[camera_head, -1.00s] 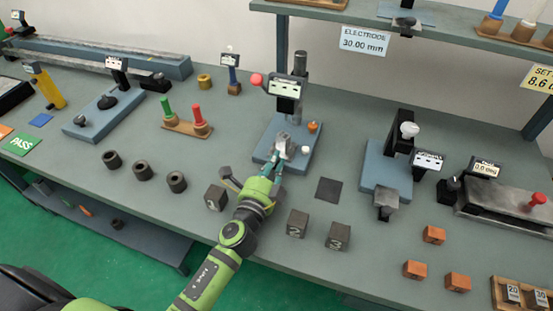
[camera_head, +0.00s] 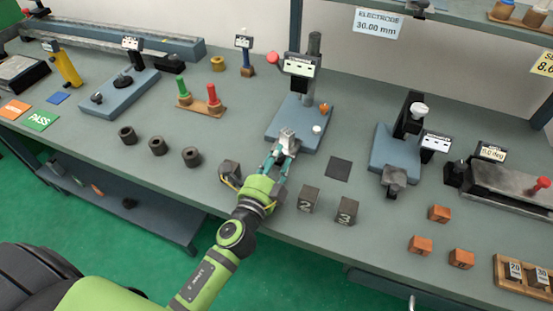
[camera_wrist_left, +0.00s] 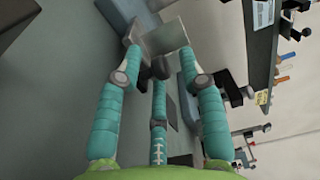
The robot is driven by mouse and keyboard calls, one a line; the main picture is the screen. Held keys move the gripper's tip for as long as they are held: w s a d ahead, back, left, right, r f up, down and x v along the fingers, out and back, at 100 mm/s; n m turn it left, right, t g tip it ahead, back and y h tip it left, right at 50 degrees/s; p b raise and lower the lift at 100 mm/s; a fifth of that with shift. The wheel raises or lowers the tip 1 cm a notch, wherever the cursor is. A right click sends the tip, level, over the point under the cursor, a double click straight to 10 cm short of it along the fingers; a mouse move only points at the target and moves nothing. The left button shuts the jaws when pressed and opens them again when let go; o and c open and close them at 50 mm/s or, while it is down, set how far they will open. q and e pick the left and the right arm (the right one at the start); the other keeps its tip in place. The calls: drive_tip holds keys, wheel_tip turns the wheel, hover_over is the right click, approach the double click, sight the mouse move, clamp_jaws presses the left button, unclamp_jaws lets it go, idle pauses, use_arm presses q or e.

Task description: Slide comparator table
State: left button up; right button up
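The comparator stand has a blue base (camera_head: 287,113), a dark column (camera_head: 314,58) and a display head (camera_head: 299,66) with a red knob. A small silver comparator table (camera_head: 286,138) sits at the front edge of the base; it also shows in the left wrist view (camera_wrist_left: 165,38). My left gripper (camera_head: 282,150) reaches it from the front, its teal fingers on both sides of the table. In the wrist view the fingertips (camera_wrist_left: 165,70) appear to press its sides; the exact contact is partly hidden. My right gripper is not in view.
Dark numbered blocks (camera_head: 308,199) stand right of my left wrist; another dark block (camera_head: 230,174) is close on its left. A dark square plate (camera_head: 338,169) lies right of the fingers. A second blue-based instrument (camera_head: 382,150) stands further right. A shelf overhangs the back.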

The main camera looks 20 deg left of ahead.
use_arm(q)
drive_tip(key=shift+s, duration=0.1)
drive_tip(key=s, duration=0.7)
drive_tip(key=shift+s+a, duration=0.1)
drive_tip(key=shift+s, duration=0.05)
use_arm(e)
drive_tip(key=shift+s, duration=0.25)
